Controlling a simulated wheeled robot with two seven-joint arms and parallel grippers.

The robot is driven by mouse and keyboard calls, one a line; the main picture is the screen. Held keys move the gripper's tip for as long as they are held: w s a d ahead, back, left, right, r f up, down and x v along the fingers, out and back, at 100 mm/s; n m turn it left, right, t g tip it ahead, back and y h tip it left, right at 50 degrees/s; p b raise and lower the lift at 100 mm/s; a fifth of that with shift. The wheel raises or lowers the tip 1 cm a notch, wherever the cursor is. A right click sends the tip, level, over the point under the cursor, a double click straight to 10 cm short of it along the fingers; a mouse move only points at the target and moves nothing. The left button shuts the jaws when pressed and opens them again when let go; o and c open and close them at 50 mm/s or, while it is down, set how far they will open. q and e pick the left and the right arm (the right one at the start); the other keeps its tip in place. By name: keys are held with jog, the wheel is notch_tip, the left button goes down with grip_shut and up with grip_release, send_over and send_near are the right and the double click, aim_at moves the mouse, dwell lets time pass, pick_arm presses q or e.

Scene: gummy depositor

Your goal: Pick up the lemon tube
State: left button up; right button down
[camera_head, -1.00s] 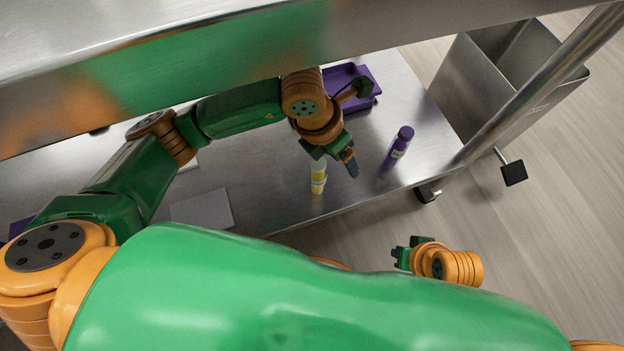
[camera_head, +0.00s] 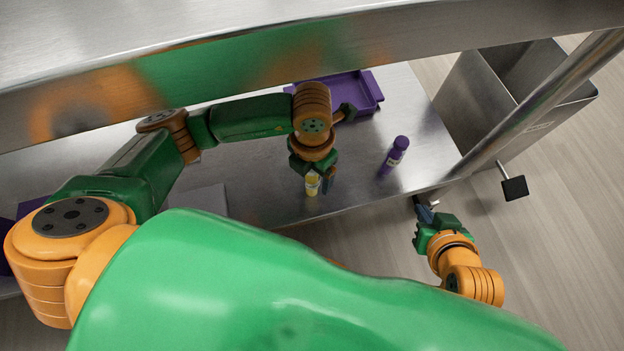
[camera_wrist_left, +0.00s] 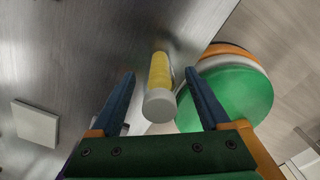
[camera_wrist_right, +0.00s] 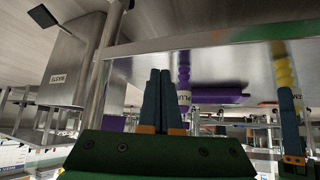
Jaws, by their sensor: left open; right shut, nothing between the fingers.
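The yellow lemon tube (camera_head: 312,187) with a pale cap stands on the steel table near its front edge. My left gripper (camera_head: 318,181) is right at it, open. In the left wrist view, the lemon tube (camera_wrist_left: 159,75) lies between the two spread fingers, with a gap on each side. Part of the tube is hidden by the gripper in the head view. My right gripper (camera_head: 424,208) is shut and empty, just off the table's front edge. In the right wrist view its fingers (camera_wrist_right: 163,85) are together, and the lemon tube (camera_wrist_right: 285,72) shows at the right.
A purple tube (camera_head: 394,155) stands to the right of the lemon tube. A purple tray (camera_head: 337,90) sits further back. A steel bin (camera_head: 490,105) stands beyond the table's right end. A steel beam (camera_head: 240,65) crosses above the table. A grey flat block (camera_head: 205,198) lies left.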

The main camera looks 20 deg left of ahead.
pick_arm(q)
notch_tip(320, 180, down, 3)
jog(key=shift+r+b, duration=0.15)
jog(key=shift+b, duration=0.35)
grip_shut()
pick_arm(e)
jog(key=w+a+r+t+y, duration=0.1)
jog(key=w+a+r+t, duration=0.1)
jog(key=w+r+t, duration=0.3)
jog(key=shift+w+r, duration=0.3)
jog(key=shift+r, duration=0.6)
